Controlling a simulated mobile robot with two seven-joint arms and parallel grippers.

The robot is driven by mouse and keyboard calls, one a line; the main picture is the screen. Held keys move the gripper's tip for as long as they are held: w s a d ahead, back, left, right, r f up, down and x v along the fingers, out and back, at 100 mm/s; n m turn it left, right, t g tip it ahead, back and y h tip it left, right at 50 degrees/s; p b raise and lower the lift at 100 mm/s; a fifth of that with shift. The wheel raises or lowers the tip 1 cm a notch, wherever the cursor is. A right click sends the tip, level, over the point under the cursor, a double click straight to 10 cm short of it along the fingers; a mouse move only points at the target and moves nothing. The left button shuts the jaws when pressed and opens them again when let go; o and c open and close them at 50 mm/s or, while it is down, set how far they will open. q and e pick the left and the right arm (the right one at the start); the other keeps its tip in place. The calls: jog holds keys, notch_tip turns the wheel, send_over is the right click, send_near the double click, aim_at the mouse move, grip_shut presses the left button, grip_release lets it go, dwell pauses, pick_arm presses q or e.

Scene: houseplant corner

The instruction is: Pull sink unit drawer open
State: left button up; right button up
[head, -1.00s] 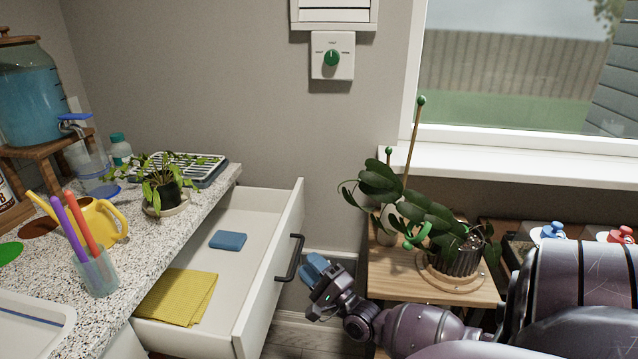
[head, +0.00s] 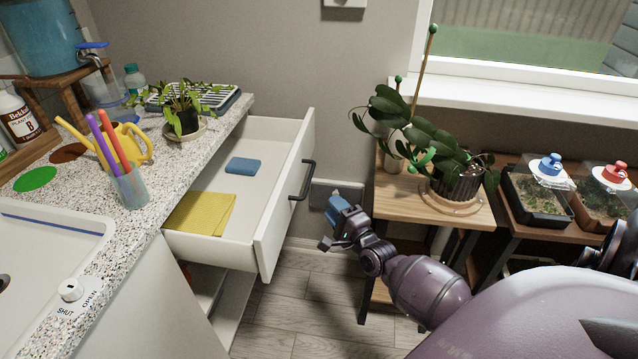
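The white sink unit drawer (head: 285,205) stands pulled out from under the speckled counter, its inside in plain view. Its dark bar handle (head: 308,180) is on the front panel, which faces right. A blue sponge-like block (head: 243,166) and a folded yellow cloth (head: 202,213) lie in the drawer. My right gripper (head: 337,204), with blue fingers, is just right of the handle and a little lower in the picture, apart from it. I see nothing held in it, but the gap between its fingers is unclear. My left gripper is not in view.
A wooden plant stand (head: 440,208) with a potted orchid (head: 460,178) stands right of my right gripper. The counter (head: 150,188) carries a pen cup (head: 130,188), a yellow watering can (head: 125,147) and a small potted plant (head: 183,120). The floor (head: 305,300) below the drawer front is clear.

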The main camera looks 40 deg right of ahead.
jog(key=w+d+r+b, duration=0.1)
jog(key=w, duration=0.9)
jog(key=shift+w+r, duration=0.2)
grip_shut()
